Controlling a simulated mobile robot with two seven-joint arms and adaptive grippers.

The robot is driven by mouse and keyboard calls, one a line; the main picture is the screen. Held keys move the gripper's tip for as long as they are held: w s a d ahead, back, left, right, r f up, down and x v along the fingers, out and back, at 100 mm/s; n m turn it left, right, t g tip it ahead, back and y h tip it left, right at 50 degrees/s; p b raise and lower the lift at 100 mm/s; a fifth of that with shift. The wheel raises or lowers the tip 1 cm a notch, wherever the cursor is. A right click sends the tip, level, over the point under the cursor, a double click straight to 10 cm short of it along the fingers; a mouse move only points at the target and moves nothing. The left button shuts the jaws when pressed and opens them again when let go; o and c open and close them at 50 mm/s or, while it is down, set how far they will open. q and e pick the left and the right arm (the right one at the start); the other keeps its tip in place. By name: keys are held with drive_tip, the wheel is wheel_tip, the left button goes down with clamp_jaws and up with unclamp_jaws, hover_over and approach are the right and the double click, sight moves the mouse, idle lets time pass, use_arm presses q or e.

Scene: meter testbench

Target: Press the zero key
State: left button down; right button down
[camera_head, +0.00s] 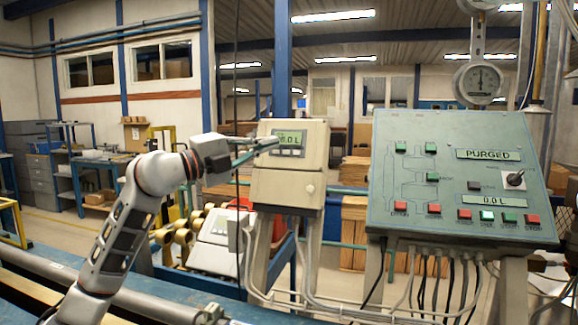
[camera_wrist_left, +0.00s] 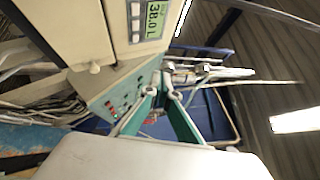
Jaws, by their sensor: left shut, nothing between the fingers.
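The cream meter box (camera_head: 289,185) stands mid-picture, its display (camera_head: 289,141) partly covered by my left gripper (camera_head: 276,143). In the left wrist view the display (camera_wrist_left: 158,22) reads 38.0 L, with small pale keys (camera_wrist_left: 135,24) along its edge. Their labels are too small to read, so I cannot tell which is the zero key. My left gripper also shows there (camera_wrist_left: 160,88), its teal fingers shut and empty, with the tips away from the keys in that picture. In the head view the tips overlap the lower left of the display; contact cannot be told. My right gripper is not in view.
A sloped green control panel (camera_head: 410,178) stands at the right, with several coloured buttons, a PURGED display (camera_head: 488,155) and a second display (camera_head: 487,201) reading 0.0 L. A dial gauge (camera_head: 481,83) is above it. Grey cables hang below both boxes.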

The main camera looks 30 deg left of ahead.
sight(286, 152)
use_arm(q)
drive_tip(key=shift+s+r, duration=0.1)
drive_tip(key=shift+s, duration=0.05)
drive_tip(key=w+f, duration=0.1)
drive_tip(key=w, duration=0.1)
drive_tip(key=w+a, duration=0.1)
drive_tip(key=w, duration=0.2)
drive_tip(key=w+a+f, duration=0.1)
drive_tip(key=w, duration=0.1)
drive_tip(key=shift+w+f+b, duration=0.35)
drive_tip(key=shift+w+f, duration=0.1)
drive_tip(key=shift+w, duration=0.1)
idle(1.3)
drive_tip(key=shift+w, duration=0.1)
